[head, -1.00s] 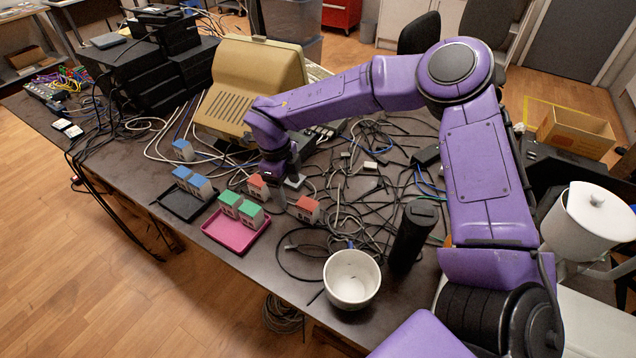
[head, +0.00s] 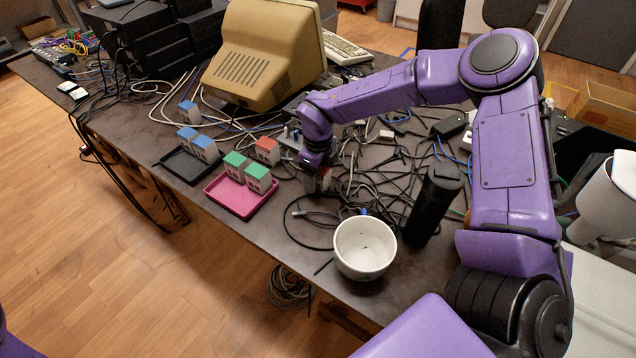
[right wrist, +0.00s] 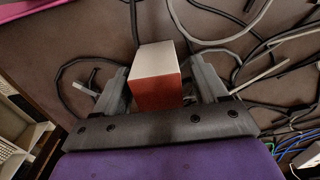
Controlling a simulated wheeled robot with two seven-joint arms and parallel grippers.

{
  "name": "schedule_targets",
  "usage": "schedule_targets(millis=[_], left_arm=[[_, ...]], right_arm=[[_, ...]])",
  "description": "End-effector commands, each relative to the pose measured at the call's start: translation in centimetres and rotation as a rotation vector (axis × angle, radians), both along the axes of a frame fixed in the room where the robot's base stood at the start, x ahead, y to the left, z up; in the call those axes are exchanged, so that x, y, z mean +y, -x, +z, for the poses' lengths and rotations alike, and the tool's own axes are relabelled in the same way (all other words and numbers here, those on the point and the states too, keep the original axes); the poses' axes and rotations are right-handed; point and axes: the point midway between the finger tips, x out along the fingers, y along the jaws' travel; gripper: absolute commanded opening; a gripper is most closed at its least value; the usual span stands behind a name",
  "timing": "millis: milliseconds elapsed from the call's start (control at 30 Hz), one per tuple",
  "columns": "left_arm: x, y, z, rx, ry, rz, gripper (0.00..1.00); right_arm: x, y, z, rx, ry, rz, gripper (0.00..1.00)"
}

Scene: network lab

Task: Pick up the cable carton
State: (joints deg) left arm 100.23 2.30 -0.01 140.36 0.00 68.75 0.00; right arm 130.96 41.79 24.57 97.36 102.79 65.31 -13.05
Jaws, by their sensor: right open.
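A small white carton with a red face (right wrist: 155,92) shows between the fingers of my right gripper (right wrist: 160,72) in the right wrist view. The fingers are open, one on each side, with gaps to the carton. In the head view the right gripper (head: 318,168) points down over this carton (head: 325,182), which it partly hides. A second red-topped carton (head: 267,151) stands just to its left. Two green-topped cartons (head: 246,172) are on a pink tray (head: 240,203), and blue-topped ones (head: 197,143) are at the black tray (head: 183,168). My left gripper is out of view.
Loose cables (head: 375,170) cover the table around the gripper. A white pot (head: 364,250) and a black cylinder (head: 432,205) stand nearer the front edge. A beige monitor (head: 262,60) is behind. A cardboard box (head: 605,108) is at the back right.

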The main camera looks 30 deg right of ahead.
Motion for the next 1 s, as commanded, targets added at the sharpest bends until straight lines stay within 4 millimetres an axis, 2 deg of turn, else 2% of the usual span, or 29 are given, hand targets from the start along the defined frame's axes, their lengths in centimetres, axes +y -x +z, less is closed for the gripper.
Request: schedule_targets(millis=[67, 100, 267, 533, 667, 833, 1000], left_arm=[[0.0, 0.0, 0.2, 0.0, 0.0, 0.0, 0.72], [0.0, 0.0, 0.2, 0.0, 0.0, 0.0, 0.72], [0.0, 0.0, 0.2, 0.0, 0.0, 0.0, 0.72], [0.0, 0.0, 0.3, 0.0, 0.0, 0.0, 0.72], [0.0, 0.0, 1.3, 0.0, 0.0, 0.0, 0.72], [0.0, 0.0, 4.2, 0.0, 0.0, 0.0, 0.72], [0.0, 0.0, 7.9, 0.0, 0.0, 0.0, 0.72]], right_arm=[[0.0, 0.0, 0.2, -0.001, 0.0, 0.0, 0.72], [0.0, 0.0, 0.2, -0.001, 0.0, 0.0, 0.66], [0.0, 0.0, 0.2, -0.001, 0.0, 0.0, 0.14], [0.0, 0.0, 0.4, -0.001, 0.0, 0.0, 0.12], [0.0, 0.0, 1.4, -0.001, 0.0, 0.0, 0.12], [0.1, 0.0, 4.7, -0.001, -0.002, 0.001, 0.12], [3.7, 1.7, 9.5, -0.001, 0.0, 0.005, 0.12]])
